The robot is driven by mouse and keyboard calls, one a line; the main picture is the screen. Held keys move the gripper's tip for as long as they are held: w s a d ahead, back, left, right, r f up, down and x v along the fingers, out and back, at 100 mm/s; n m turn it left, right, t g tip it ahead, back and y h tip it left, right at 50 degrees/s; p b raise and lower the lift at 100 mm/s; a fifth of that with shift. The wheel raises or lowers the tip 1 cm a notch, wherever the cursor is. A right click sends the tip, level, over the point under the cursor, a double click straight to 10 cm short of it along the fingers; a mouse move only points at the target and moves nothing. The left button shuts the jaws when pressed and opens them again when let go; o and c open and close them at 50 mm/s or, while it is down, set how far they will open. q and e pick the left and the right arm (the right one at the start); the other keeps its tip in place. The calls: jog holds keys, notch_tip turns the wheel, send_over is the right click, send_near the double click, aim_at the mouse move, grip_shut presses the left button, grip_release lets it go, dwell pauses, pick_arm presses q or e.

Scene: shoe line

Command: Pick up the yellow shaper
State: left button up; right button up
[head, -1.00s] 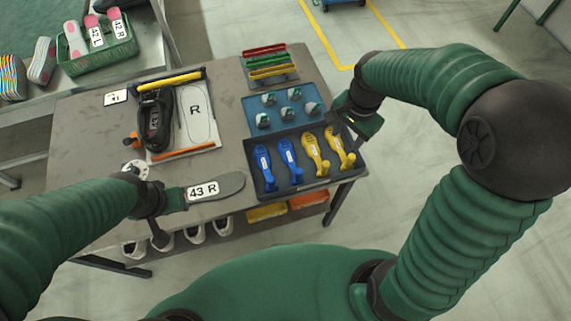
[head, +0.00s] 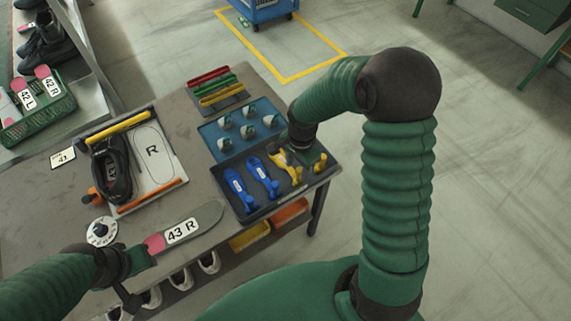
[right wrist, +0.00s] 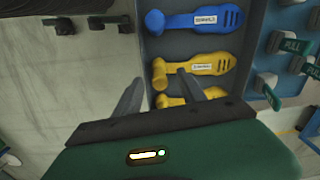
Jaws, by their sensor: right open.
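Two yellow shapers lie side by side at the right end of the dark tray (head: 262,213). The inner yellow shaper (head: 286,164) is partly covered by my right gripper (head: 300,160); the outer yellow shaper (head: 319,167) is at the tray's right edge. In the right wrist view, the yellow shaper with a white label (right wrist: 215,64) lies ahead of the open fingers (right wrist: 160,78), and the other yellow shaper (right wrist: 172,101) is partly hidden by one finger.
Two blue shapers (head: 239,190) share the tray. A blue tray (head: 236,132) with several small knobbed parts stands behind it. Coloured bars (head: 219,85) lie farther back. A board with a black shoe (head: 110,170) is to the left. Open floor lies right of the table.

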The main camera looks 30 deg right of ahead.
aim_at(300, 169)
jog(key=f, duration=0.4)
jog(key=shift+w+d, duration=0.1)
jog(key=shift+d, duration=0.6)
jog(key=c, duration=0.5)
jog(key=shift+a, duration=0.25)
grip_shut()
jog(key=shift+d, duration=0.1)
